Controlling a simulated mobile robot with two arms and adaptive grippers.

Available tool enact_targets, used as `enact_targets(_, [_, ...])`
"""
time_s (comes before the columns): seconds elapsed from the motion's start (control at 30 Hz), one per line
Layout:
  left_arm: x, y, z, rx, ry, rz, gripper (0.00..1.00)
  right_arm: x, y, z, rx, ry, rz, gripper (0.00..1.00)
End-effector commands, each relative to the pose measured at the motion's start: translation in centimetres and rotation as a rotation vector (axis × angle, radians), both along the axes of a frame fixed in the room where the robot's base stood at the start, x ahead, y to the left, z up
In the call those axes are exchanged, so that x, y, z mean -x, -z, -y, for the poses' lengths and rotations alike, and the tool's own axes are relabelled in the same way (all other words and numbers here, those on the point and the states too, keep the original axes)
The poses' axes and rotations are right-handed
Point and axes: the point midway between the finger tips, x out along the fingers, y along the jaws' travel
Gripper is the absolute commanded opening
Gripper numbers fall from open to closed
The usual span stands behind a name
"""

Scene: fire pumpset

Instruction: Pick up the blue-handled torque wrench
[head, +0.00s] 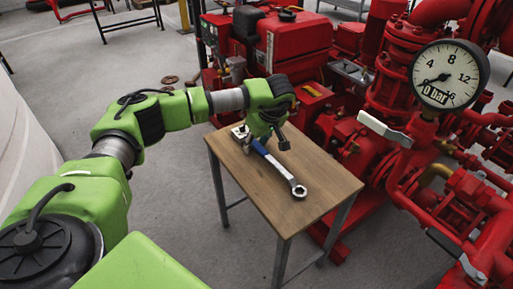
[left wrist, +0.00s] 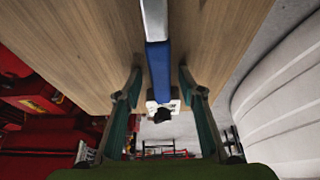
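The torque wrench (head: 283,174) lies on the small wooden table (head: 262,208), its blue handle (head: 259,148) toward the back left and its silver ring head (head: 299,191) toward the front right. In the left wrist view the blue handle (left wrist: 158,70) runs between the two fingers of my left gripper (left wrist: 160,76). The fingers are apart, with a gap on each side of the handle. In the head view my left gripper (head: 268,143) is over the handle and hides part of it. My right gripper is in neither view.
A small white item (head: 240,132) lies by the handle's far end. A red pump set with an engine (head: 292,45) and red piping stands behind and right of the table. A pressure gauge (head: 449,76) stands at right. Grey floor (head: 190,262) is clear left of the table.

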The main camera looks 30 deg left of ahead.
Motion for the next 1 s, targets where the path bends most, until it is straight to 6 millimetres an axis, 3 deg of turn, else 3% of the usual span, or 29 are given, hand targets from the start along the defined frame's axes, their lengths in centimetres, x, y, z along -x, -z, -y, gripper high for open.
enact_targets(0.47, [0.02, 0.16, 0.02, 0.0, 0.0, -0.001, 0.36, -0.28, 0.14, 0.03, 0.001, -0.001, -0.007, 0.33])
enact_targets(0.6, [0.01, 0.17, 0.02, 0.0, 0.0, 0.0, 0.02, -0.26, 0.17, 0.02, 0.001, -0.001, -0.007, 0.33])
enact_targets(0.63, [0.01, 0.17, 0.02, 0.0, 0.0, 0.0, 0.0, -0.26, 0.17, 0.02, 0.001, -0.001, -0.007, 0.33])
enact_targets(1.0, [-0.07, -0.09, 0.03, 0.0, 0.0, 0.003, 0.0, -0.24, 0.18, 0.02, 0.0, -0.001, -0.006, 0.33])
